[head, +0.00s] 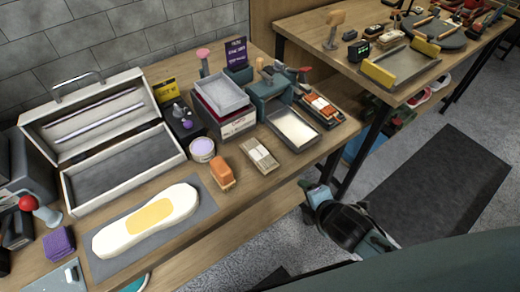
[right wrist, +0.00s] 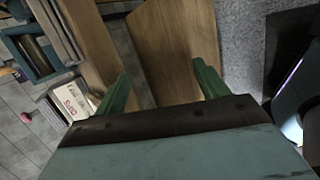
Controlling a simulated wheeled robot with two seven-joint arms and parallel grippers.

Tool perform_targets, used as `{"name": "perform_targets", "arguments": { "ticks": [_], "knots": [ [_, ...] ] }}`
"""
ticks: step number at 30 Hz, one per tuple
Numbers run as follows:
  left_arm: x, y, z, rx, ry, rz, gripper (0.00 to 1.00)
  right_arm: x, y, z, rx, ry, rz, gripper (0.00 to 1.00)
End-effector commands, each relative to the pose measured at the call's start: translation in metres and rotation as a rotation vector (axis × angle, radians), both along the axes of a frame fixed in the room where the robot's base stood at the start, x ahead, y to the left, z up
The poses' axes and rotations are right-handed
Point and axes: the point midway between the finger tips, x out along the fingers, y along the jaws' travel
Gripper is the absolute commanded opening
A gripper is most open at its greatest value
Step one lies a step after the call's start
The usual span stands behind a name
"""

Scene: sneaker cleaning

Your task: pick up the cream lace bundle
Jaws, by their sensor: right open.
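The cream lace bundle (head: 259,154) lies on the wooden workbench in the head view, a flat pale bundle with a darker patch on it. It is right of an orange-brown brush or block and in front of the stacked box. My right gripper (head: 314,194) is off the bench's front edge, right of the bundle and apart from it. In the right wrist view its two green fingers (right wrist: 165,82) are spread, with nothing between them. I cannot make out the bundle in that view. My left gripper is not in view.
The orange-brown block (head: 222,175), a lilac-lidded jar (head: 202,149) and a shallow tray (head: 294,130) surround the bundle. A white insole shape (head: 146,220) lies on a grey mat (head: 105,261). An open metal toolbox (head: 124,169) stands at left. Bare wood lies in front of the bundle.

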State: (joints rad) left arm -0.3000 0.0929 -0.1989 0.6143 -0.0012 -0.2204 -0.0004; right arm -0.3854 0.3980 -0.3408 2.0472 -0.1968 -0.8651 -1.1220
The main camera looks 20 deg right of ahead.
Motion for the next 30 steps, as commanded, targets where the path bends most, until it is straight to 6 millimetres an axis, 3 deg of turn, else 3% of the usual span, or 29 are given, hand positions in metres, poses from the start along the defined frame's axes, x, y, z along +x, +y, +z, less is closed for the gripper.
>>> {"name": "perform_targets", "arguments": {
  "ticks": [1,3,12,20,30],
  "knots": [
    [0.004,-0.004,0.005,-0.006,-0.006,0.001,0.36,0.006,0.006,0.030,-0.079,-0.058,0.104,0.73],
    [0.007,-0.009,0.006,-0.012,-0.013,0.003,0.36,0.012,0.012,0.049,-0.202,-0.122,0.246,0.73],
    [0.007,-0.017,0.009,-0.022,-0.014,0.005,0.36,0.030,0.038,0.096,-0.830,-0.425,0.857,0.73],
    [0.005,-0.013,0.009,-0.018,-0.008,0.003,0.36,0.033,0.051,0.109,-1.109,-0.554,1.073,0.73],
    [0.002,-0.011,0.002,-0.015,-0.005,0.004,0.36,0.084,0.070,0.087,-1.124,-0.562,1.081,0.73]
  ]
}}
